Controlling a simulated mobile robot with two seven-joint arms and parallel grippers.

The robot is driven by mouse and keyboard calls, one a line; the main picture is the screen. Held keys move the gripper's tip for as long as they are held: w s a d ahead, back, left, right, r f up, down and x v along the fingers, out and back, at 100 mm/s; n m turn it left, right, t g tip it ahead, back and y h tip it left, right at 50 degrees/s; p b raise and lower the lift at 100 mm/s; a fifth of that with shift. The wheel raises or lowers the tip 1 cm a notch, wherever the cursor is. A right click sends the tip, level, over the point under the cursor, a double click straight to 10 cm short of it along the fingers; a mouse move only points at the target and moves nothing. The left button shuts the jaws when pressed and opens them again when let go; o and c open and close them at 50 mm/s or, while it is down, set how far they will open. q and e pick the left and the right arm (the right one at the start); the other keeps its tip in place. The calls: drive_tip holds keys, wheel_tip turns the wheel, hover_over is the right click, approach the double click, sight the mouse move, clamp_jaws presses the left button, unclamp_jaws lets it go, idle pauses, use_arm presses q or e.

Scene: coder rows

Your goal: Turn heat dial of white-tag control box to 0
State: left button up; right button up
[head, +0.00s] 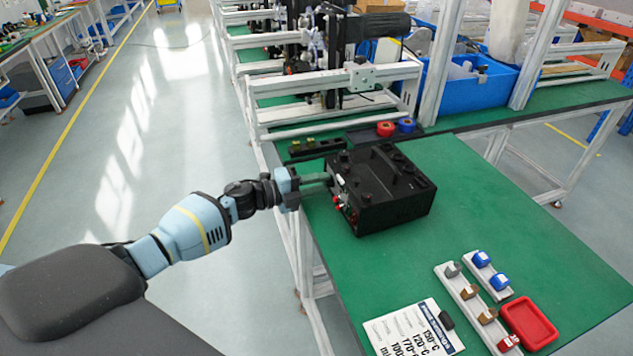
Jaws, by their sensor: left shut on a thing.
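A black control box (393,206) with a handle and knobs on top stands near the left edge of the green table (500,200). Its left face carries small red and pale parts. My left gripper (328,178) reaches in from the left and its fingers are shut at that face, on what looks like a dial. The fingers hide the dial, so its setting cannot be read. Which tag colour the box bears is too small to tell. My right gripper is not in view.
A printed sheet (412,332) with temperatures, white racks of small blue and brown pieces, and a red tray (529,322) lie at the front. Red (385,129) and blue tape rolls and a metal frame stand behind the box. The table's right middle is clear.

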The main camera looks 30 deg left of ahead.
use_arm(q)
drive_tip(key=n, duration=0.4)
drive_tip(key=shift+a+r+p, duration=0.1)
drive_tip(key=shift+p, duration=0.3)
drive_tip(key=shift+n, duration=0.4)
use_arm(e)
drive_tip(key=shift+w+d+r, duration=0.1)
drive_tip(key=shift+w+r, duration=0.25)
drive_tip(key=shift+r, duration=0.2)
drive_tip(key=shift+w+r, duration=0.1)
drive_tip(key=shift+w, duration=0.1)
use_arm(q)
drive_tip(key=o, duration=1)
drive_tip(key=v, duration=0.7)
drive_tip(key=shift+s+a, duration=0.2)
drive_tip(key=shift+a, duration=0.05)
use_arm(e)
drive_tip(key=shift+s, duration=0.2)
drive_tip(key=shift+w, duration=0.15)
